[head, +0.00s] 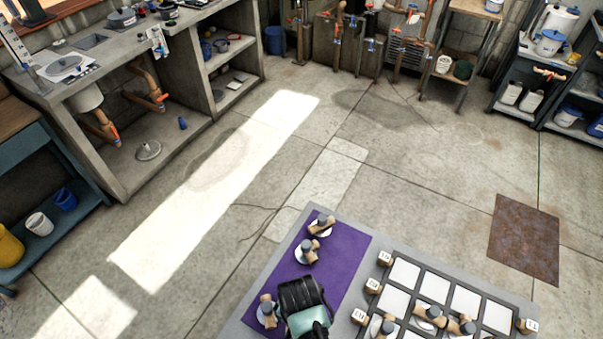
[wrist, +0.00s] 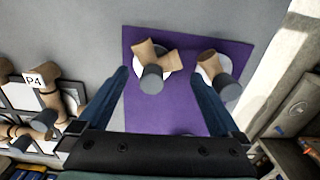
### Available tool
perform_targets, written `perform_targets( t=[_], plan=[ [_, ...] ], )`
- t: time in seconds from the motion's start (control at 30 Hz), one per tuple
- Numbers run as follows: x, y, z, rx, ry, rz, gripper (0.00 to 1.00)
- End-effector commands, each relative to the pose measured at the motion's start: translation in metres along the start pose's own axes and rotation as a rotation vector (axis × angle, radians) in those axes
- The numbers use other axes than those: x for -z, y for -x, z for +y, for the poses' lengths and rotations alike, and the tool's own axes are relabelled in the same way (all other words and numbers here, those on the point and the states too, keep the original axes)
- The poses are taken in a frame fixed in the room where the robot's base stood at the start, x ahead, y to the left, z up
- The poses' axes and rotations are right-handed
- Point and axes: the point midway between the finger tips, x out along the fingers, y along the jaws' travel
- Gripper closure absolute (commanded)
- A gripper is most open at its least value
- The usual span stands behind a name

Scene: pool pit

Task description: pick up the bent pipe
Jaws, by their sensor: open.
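In the wrist view a tan pipe fitting (wrist: 168,56) with two angled arms and a grey end rests on a white disc on the purple mat (wrist: 190,40). It looks bent and lies between and beyond my fingertips, apart from them. A second tan fitting (wrist: 208,64) with a grey end lies beside my right finger. I cannot tell for certain which is the bent pipe. My gripper (wrist: 160,74) is open and empty above the mat. In the head view my gripper (head: 306,308) hides part of the mat; fittings show at its left (head: 267,311) and farther back (head: 307,251).
Another fitting (head: 321,225) stands at the mat's far end. Right of the mat is a tray (head: 436,288) of white squares with tan pieces and labels. Bare concrete floor surrounds the table. A workbench (head: 120,180) stands left; shelves (head: 540,95) stand at the back right.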

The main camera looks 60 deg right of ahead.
Motion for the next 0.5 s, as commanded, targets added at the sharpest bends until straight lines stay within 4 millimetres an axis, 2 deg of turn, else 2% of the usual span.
perform_targets(
  t=[0.1,0.33,0.37,0.5],
  plan=[
    [0.0,-0.0076,0.0001,0.0,0.0,0.0,0.0],
    [0.0001,-0.0088,0.0001,0.0,0.001,0.001,0.0],
    [0.0001,-0.0088,0.0001,0.0,0.001,0.001,0.04],
    [0.0002,-0.0086,0.0001,0.0,0.001,0.001,0.29]
  ],
)
